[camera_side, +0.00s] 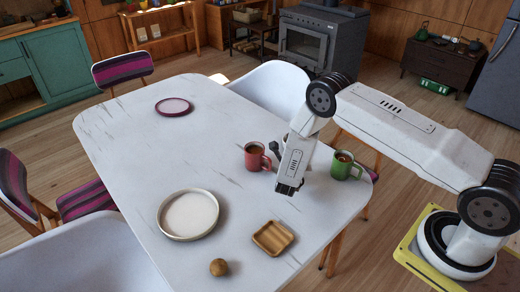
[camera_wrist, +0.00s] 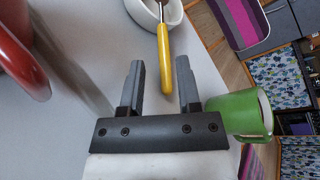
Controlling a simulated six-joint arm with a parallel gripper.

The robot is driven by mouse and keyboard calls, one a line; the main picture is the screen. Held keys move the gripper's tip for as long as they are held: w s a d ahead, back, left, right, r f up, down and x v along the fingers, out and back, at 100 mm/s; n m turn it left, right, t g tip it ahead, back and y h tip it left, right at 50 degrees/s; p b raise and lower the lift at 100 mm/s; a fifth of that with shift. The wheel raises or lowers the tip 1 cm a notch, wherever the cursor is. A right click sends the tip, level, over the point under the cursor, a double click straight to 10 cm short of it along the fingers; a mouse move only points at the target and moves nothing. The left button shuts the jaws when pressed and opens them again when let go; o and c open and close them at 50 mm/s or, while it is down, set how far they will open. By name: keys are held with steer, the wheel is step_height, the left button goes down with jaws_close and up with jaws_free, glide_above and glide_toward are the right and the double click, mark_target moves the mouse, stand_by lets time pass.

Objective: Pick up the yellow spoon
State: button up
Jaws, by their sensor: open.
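The yellow spoon (camera_wrist: 165,62) shows in the wrist view, its handle pointing towards my gripper and its far end in a white bowl (camera_wrist: 142,14). My gripper (camera_wrist: 160,72) is open and empty, with the handle's near end appearing between its two fingertips. I cannot tell whether the handle is level with them or beneath. In the side view my gripper (camera_side: 289,186) points down over the table, between the red mug and the green mug. I cannot make out the spoon or bowl there; my arm seems to hide them.
A red mug (camera_side: 254,160) stands left of my gripper and a green mug (camera_side: 342,168) right, both close. The white table (camera_side: 130,130) also holds a pale plate (camera_side: 188,215), a wooden dish (camera_side: 272,238), a brown round item (camera_side: 218,267) and a purple plate (camera_side: 173,106).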

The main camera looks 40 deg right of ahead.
steer(key=shift+x, duration=1.4)
steer(key=shift+d, duration=0.1)
steer(key=shift+x, duration=2.45)
steer(key=shift+s+d, duration=0.1)
steer(key=shift+s, duration=0.05)
jaws_close()
